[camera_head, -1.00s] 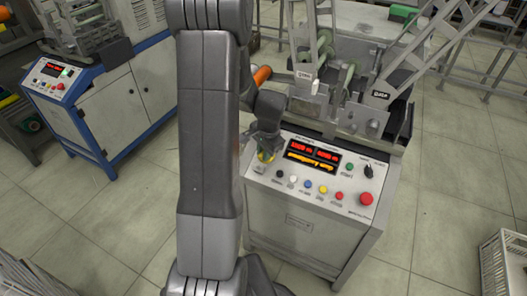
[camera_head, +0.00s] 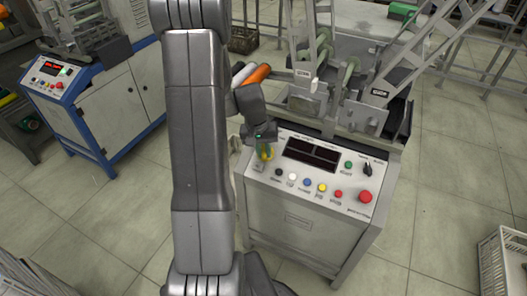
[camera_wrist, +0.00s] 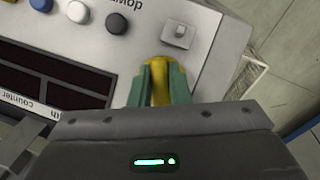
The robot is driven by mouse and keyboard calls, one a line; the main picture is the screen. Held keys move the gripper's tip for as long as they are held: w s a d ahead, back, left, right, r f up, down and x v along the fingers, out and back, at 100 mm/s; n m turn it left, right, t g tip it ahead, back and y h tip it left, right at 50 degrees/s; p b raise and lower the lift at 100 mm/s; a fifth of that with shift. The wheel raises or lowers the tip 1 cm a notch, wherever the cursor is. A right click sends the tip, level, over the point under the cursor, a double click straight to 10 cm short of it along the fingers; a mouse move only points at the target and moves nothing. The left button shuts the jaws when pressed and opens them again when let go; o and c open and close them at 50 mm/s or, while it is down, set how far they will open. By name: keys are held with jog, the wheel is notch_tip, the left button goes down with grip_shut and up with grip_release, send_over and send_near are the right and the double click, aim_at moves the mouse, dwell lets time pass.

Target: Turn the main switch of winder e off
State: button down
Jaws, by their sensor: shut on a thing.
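The winder (camera_head: 300,222) in front of me has a light grey control panel with a dark display (camera_head: 312,154) that shows no lit digits. My gripper (camera_head: 264,156) is at the panel's upper left corner, shut on a yellow switch knob. In the wrist view the yellow knob (camera_wrist: 161,82) sits between the green fingers of my gripper (camera_wrist: 159,90). Part of the knob is hidden by the fingers and the gripper body. The display (camera_wrist: 60,85) is also dark in the wrist view. Whether this winder is e cannot be read.
The panel has a row of coloured buttons, a red button (camera_head: 366,197) and a black selector (camera_head: 367,170). A blue-framed machine (camera_head: 107,100) with a lit display stands at left. A crate (camera_head: 503,262) stands at right. Floor between is clear.

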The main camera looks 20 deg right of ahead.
jog(key=shift+n, duration=0.5)
jog(key=shift+h, duration=0.3)
jog(key=c, duration=1.4)
grip_release()
jog(key=shift+o, duration=0.2)
jog(key=shift+r, duration=0.15)
jog(key=p+v, duration=0.2)
jog(key=v, duration=1.1)
jog(key=shift+r, duration=0.3)
jog(key=shift+w+f, duration=0.1)
jog(key=shift+f, duration=0.05)
jog(key=b+x, duration=0.2)
jog(key=x, duration=1.1)
jog(key=shift+f, duration=0.35)
